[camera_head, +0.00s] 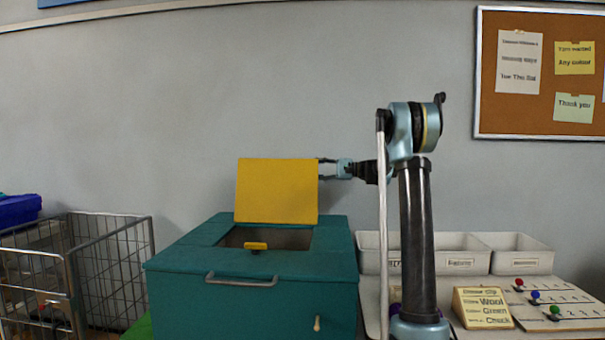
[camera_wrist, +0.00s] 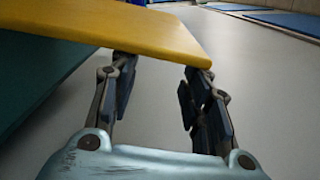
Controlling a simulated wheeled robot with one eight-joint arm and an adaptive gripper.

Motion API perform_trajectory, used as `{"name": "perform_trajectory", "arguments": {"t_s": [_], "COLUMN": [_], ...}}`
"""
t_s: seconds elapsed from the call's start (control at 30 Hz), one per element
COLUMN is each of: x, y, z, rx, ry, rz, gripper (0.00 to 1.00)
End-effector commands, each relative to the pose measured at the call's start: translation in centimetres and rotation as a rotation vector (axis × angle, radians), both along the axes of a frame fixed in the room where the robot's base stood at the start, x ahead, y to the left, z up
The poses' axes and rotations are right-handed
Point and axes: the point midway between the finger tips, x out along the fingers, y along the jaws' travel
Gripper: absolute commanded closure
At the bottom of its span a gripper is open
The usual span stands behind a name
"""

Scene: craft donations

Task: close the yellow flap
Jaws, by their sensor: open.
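The yellow flap (camera_head: 276,190) stands raised at the back of the opening in the top of a teal box (camera_head: 190,285). My gripper (camera_head: 325,170) is at the upper right edge of the flap in the head view. In the wrist view, the flap (camera_wrist: 130,28) crosses the top left, and its edge runs close to the tips of my gripper (camera_wrist: 160,78). The fingers are apart, with nothing seen held between them. I cannot tell whether a fingertip touches the flap. The opening below the flap is uncovered.
A small yellow handle (camera_head: 255,246) sits at the opening's front edge, and a grey bar handle (camera_head: 240,281) is on the box. A wire cart (camera_head: 110,250) stands left. White bins (camera_head: 455,255) and a yellow sign (camera_head: 483,308) are on a table at right.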

Motion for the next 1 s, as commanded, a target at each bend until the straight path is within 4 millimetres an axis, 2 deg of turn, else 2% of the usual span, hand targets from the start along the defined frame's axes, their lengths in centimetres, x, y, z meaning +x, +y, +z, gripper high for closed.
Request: {"name": "perform_trajectory", "arguments": {"t_s": [0.1,0.3,0.5,0.77,0.8,0.9,1.0], "x": [0.0,0.1,0.2,0.2,0.2,0.2,0.2], "y": [2.2,4.7,5.9,5.9,5.9,5.9,5.9], "z": [0.0,0.0,0.0,0.0,0.0,0.0,0.0], "rx": [0.000,0.000,0.000,0.000,0.000,0.000,0.000], "ry": [0.000,0.000,0.000,0.000,0.000,0.000,0.000], "rz": [0.003,0.001,0.000,0.000,0.000,-0.001,-0.001], "gripper": [0.57,0.57,0.57,0.57,0.59,0.82,1.00]}}
